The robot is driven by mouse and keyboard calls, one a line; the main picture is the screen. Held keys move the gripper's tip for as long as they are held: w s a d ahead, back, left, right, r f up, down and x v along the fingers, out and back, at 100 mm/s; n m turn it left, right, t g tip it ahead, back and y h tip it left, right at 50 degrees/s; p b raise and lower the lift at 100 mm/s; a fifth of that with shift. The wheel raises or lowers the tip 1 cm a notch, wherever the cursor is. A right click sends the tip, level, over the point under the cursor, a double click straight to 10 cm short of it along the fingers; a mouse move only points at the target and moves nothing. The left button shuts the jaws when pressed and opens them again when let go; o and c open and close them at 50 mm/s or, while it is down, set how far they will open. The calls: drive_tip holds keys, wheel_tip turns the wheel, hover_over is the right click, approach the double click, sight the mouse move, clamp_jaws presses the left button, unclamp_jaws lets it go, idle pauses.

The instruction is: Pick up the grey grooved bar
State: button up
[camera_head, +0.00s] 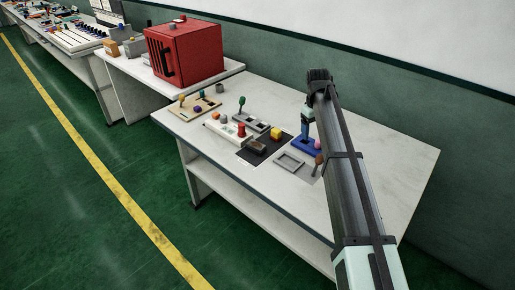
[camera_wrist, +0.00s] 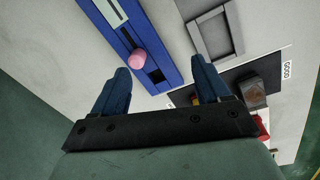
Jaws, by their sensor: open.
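A grey-brown bar (camera_head: 257,146) lies on the dark mat (camera_head: 247,154) near the table's front edge, beside a yellow cube (camera_head: 276,133). It looks like the grooved bar, but its grooves are too small to make out. In the wrist view, a dark grey-brown block (camera_wrist: 252,93) on the dark mat, right of my fingers, appears to be the same bar. My gripper (camera_wrist: 160,85) is open with nothing between its blue fingers. In the head view my gripper (camera_head: 305,133) hangs above the blue fixture, to the right of the bar and apart from it.
The blue fixture (camera_wrist: 158,70) carries a pink knob (camera_wrist: 138,57). A grey rectangular frame (camera_head: 289,161) lies right of the mat. A white block with a red knob (camera_head: 241,130), a green-knobbed lever (camera_head: 242,102) and a wooden board (camera_head: 194,105) stand left. The table's right side is clear.

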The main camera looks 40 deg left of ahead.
sight(256, 144)
drive_tip(key=s+a+r+n, duration=0.2)
drive_tip(key=s+a, duration=0.4)
drive_tip(key=a, duration=0.3)
drive_tip(key=s+a+r+n, duration=0.1)
drive_tip(key=s+a+n, duration=0.2)
drive_tip(key=s+a, duration=0.5)
drive_tip(key=shift+g, duration=0.4)
drive_tip(key=f, duration=0.4)
drive_tip(key=w+a+f, duration=0.1)
drive_tip(key=f, duration=0.4)
drive_tip(key=w+f, duration=0.1)
drive_tip(key=f, duration=0.3)
drive_tip(key=shift+w+a+f, duration=0.15)
drive_tip(key=shift+w+a, duration=0.05)
drive_tip(key=shift+w, duration=0.05)
drive_tip(key=c, duration=1.4)
